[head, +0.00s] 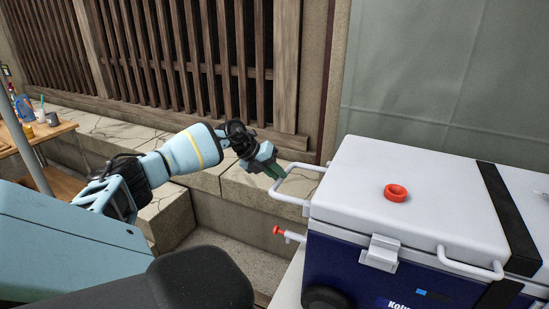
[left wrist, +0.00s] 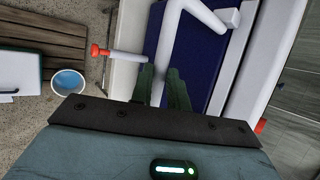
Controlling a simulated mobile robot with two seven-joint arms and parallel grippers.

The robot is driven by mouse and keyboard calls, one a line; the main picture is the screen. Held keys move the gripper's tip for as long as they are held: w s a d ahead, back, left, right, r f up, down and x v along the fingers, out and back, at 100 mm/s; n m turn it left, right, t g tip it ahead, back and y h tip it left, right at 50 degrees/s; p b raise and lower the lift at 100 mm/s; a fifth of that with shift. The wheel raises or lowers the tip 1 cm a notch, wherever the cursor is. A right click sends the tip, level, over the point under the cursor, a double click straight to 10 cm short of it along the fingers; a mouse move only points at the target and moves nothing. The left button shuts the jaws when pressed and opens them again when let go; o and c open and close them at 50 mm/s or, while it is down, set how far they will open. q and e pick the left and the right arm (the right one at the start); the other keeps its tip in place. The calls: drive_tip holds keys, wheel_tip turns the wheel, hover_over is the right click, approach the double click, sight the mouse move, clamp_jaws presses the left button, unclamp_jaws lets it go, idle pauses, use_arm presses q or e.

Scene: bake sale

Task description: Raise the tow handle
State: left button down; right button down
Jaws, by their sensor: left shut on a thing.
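A blue cooler (head: 345,262) with a white lid (head: 430,190) stands at the right in the head view. Its white tow handle (head: 293,198) sticks out from the left end, near lid height. My left gripper (head: 275,173) reaches in from the left and is shut on the outer part of this handle. In the left wrist view, the green fingers (left wrist: 163,88) lie on both sides of the white handle bar (left wrist: 166,45), with the blue cooler wall (left wrist: 200,60) beyond. The fingertips' contact is partly hidden in the head view. My right gripper is not in view.
A red ring (head: 396,193) lies on the lid. A red-tipped spigot (head: 281,231) sticks out below the handle. A stone ledge (head: 260,192) and slatted wall run behind. A wooden table (head: 60,128) with small items stands at far left.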

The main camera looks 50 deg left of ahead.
use_arm(q)
drive_tip(key=c, duration=1.6)
unclamp_jaws()
drive_tip(key=shift+w+d+r+h, duration=0.25)
drive_tip(key=shift+w+d+h, duration=0.1)
drive_tip(key=shift+d, duration=0.3)
drive_tip(key=shift+o, duration=1.3)
drive_tip(key=shift+w+d, duration=0.1)
drive_tip(key=shift+d, duration=0.05)
drive_tip(key=shift+f, duration=0.15)
drive_tip(key=shift+a, duration=0.2)
drive_tip(key=shift+s+a+r, duration=0.15)
drive_tip(key=shift+s+r, duration=0.05)
drive_tip(key=shift+s, duration=0.05)
drive_tip(key=v, duration=0.7)
drive_tip(key=shift+s+r, duration=0.15)
